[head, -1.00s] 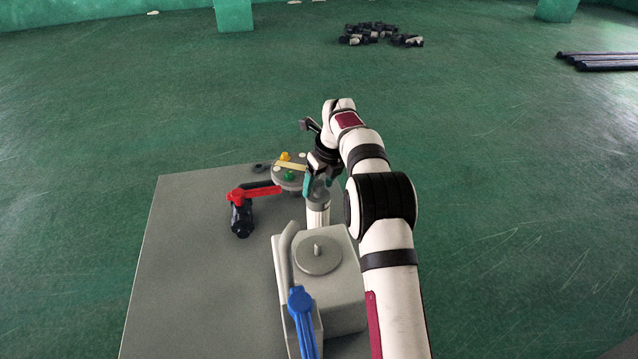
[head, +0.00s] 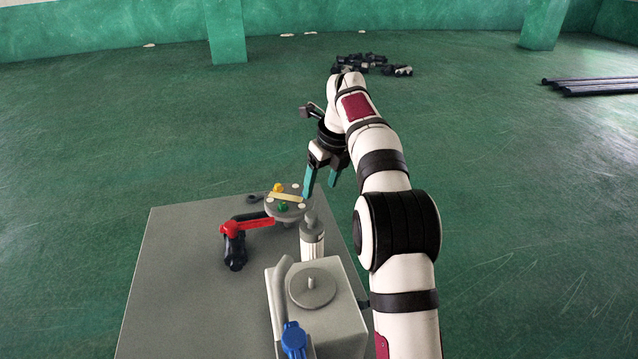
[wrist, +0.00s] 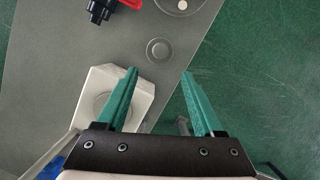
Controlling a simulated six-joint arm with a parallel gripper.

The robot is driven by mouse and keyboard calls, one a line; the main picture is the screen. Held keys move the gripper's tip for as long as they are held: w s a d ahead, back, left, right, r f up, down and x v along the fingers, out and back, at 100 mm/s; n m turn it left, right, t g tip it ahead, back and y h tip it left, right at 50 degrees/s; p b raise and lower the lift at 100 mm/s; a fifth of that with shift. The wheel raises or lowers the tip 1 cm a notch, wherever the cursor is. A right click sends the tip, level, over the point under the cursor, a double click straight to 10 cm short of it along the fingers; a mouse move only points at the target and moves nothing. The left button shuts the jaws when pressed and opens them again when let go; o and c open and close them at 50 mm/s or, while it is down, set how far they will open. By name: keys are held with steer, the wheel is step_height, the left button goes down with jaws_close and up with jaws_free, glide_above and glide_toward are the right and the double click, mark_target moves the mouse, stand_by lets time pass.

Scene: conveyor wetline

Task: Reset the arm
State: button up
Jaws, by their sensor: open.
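My gripper (head: 320,182) is open with nothing between its teal fingers, raised above the far right part of the grey table (head: 180,270). In the wrist view, the gripper (wrist: 160,82) shows both fingers spread apart, over the table's edge. Below it in the head view stands a grey-white cylinder (head: 311,240) with a narrow top. The same cylinder appears from above in the wrist view as a round shape (wrist: 159,50), clear of the fingers.
A round grey plate (head: 283,207) bears yellow and green knobs. A red-handled black valve (head: 235,240) stands to its left. A grey block with a disc (head: 335,310) and a blue handle (head: 294,340) are nearer. Open green floor lies right of the table.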

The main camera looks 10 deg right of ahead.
steer(key=s+a+r+n+g+y, duration=0.25)
steer(key=s+a+n, duration=0.55)
steer(key=s+a, duration=0.45)
steer(key=s+a+n+g+y, duration=0.1)
steer(key=s+a+n, duration=0.25)
steer(key=s, duration=0.45)
steer(key=s+a+n+g+y, duration=0.1)
steer(key=s+a+n, duration=0.25)
steer(key=s, duration=0.35)
steer(key=s+d+f+n+g, duration=0.1)
steer(key=s+f+n, duration=0.2)
steer(key=s, duration=0.4)
steer(key=s+d+f+n+g, duration=0.15)
steer(key=s+n, duration=0.25)
steer(key=s, duration=0.4)
steer(key=s+d+f+n+t+h, duration=0.1)
steer(key=d+f+n+t+h, duration=0.1)
steer(key=d, duration=0.4)
steer(key=shift+s+f+n+t+h, duration=0.2)
steer(key=shift+f+n+t+h, duration=0.25)
steer(key=shift+n+h, duration=0.2)
steer(key=shift+d, duration=0.1)
